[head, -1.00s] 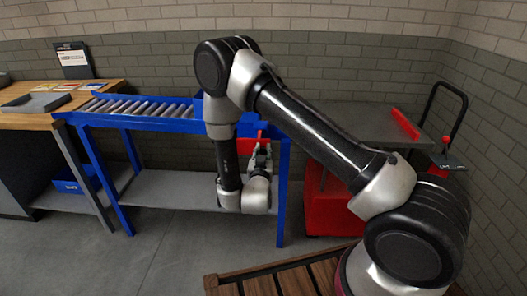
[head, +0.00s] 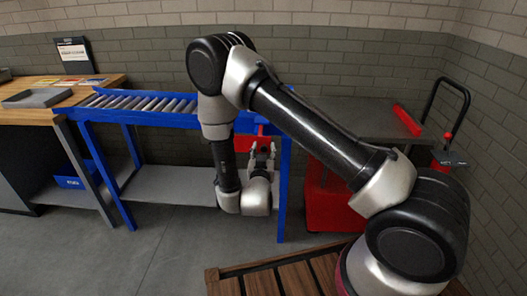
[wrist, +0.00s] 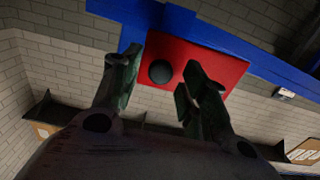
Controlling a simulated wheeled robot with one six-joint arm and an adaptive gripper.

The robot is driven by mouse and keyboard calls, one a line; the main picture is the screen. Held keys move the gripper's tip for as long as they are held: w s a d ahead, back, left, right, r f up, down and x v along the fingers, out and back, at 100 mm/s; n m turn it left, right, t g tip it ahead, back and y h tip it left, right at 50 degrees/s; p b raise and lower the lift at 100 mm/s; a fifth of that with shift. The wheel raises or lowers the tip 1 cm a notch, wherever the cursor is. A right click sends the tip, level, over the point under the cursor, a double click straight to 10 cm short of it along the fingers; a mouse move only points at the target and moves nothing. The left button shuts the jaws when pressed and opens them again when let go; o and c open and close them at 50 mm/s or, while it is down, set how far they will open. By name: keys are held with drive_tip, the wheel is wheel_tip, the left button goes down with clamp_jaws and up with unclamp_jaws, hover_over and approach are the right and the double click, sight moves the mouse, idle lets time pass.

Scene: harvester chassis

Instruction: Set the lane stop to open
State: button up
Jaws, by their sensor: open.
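The lane stop appears to be the red plate (wrist: 202,66) with a round black knob (wrist: 161,72) on the blue conveyor frame (wrist: 240,50). In the wrist view the knob shows between the two spread fingers of my gripper (wrist: 163,62). I cannot tell how far the fingertips are from the knob, and the right finger covers part of the plate. In the head view my gripper (head: 262,149) is open below the right end of the roller conveyor (head: 150,107). Part of the red plate (head: 267,131) shows behind it.
A wooden bench (head: 30,115) with a grey tray (head: 38,97) stands at the left. A red cart (head: 325,208) with a grey top stands right of the conveyor. A slatted wooden pallet (head: 263,282) lies in front. Bare floor (head: 130,260) is at the front left.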

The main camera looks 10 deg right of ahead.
drive_tip(key=v, duration=1.1)
